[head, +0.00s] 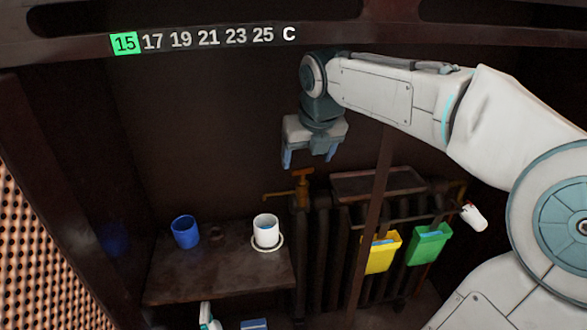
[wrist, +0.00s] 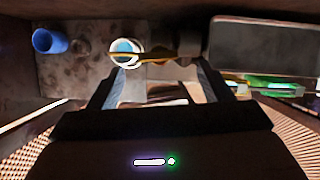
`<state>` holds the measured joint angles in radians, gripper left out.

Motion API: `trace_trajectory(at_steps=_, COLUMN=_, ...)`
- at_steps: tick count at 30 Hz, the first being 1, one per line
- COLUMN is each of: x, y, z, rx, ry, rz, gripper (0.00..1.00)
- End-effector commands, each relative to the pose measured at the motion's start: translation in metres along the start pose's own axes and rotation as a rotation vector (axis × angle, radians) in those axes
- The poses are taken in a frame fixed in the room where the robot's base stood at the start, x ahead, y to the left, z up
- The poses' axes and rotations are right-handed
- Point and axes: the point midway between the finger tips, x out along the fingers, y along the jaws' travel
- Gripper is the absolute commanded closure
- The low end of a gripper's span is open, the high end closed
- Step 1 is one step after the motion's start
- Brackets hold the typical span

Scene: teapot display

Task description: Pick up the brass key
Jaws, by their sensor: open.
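I cannot make out a loose brass key for certain in either view. A brass-coloured, tap-like fitting (head: 303,180) stands at the left end of the dark radiator, with a pipe running left from it. A brass-coloured bar (wrist: 150,57) also shows in the wrist view, ahead of my fingers and crossing in front of the white cup. My gripper (head: 309,160) is open and empty, pointing down, and appears above the fitting in the head view. In the wrist view its two fingers (wrist: 158,82) are spread wide, with nothing held between them.
A shelf (head: 215,284) bears a blue cup (head: 185,232) and a white cup (head: 265,230) on a saucer. Yellow (head: 382,254) and green (head: 430,247) containers hang on the radiator (head: 328,240), below a dark tray (head: 378,185). A dark post (head: 371,215) crosses in front.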

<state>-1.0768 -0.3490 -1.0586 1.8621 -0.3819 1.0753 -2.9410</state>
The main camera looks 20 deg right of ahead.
Motion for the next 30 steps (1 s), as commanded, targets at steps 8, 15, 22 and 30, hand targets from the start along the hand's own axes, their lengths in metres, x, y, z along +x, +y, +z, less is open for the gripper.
trace_trajectory(at_steps=8, x=0.023, y=0.009, z=0.000, rx=-0.017, ry=0.002, rz=0.007, gripper=0.27)
trace_trajectory(at_steps=15, x=0.062, y=0.012, z=-0.001, rx=-0.023, ry=0.002, rz=0.009, gripper=0.27)
trace_trajectory(at_steps=22, x=0.076, y=0.010, z=0.000, rx=-0.018, ry=0.000, rz=0.008, gripper=0.27)
trace_trajectory(at_steps=30, x=0.075, y=0.009, z=0.001, rx=-0.016, ry=0.000, rz=0.007, gripper=0.38)
